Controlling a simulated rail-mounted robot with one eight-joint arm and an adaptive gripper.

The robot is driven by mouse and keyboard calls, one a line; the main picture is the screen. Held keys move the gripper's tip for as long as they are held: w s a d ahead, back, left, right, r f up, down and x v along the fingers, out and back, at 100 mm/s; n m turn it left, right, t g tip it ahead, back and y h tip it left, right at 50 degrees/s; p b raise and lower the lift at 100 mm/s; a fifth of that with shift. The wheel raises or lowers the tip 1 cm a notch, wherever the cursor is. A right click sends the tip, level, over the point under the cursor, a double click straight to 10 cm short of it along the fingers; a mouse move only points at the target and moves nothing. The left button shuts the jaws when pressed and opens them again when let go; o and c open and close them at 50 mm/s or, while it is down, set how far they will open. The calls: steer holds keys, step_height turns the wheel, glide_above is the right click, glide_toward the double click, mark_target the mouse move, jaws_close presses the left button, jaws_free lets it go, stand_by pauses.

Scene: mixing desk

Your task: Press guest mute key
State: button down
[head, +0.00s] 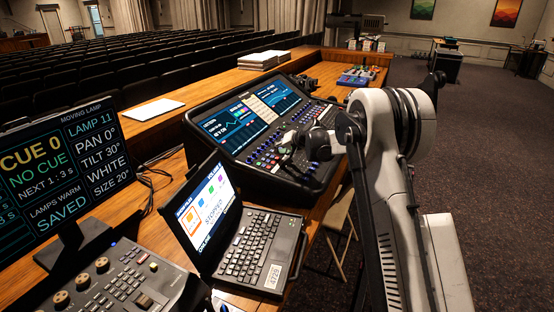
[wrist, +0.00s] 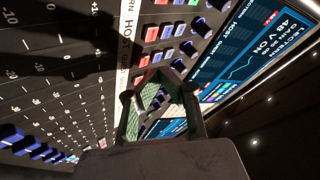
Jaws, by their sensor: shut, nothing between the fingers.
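The mixing desk (head: 262,130) stands on the wooden counter with its screens lit. In the wrist view its label strip (wrist: 125,45) reads HOST, with a partly covered label starting "GU" below it. Rows of small red, white and blue keys (wrist: 155,57) run beside the strip, with dark blue knobs further right. I cannot tell for certain which key is the guest mute; the keys by the "GU" label are partly hidden by my gripper. My gripper (wrist: 160,76) is shut and empty, over the key rows. In the head view my gripper (head: 287,142) is over the desk's right-middle part; contact cannot be told.
Fader slots (wrist: 60,90) fill the left of the wrist view, and a tilted screen (wrist: 255,45) rises at its right. An open laptop (head: 240,235), a lamp-control monitor (head: 65,170) and a smaller control panel (head: 125,280) stand nearer. Papers (head: 155,110) lie behind.

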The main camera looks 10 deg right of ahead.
steer(key=shift+f, duration=0.1)
steer(key=shift+f+b, duration=0.35)
steer(key=shift+b, duration=0.15)
steer(key=shift+f, duration=0.25)
stand_by(0.4)
steer(key=shift+r, duration=0.7)
steer(key=shift+r, duration=0.1)
steer(key=shift+s+d+r+p, duration=0.1)
steer(key=shift+r+p, duration=0.25)
steer(key=shift+r, duration=0.85)
steer(key=shift+s+d+r+p, duration=0.1)
steer(key=shift+r+p, duration=0.25)
steer(key=shift+r, duration=0.85)
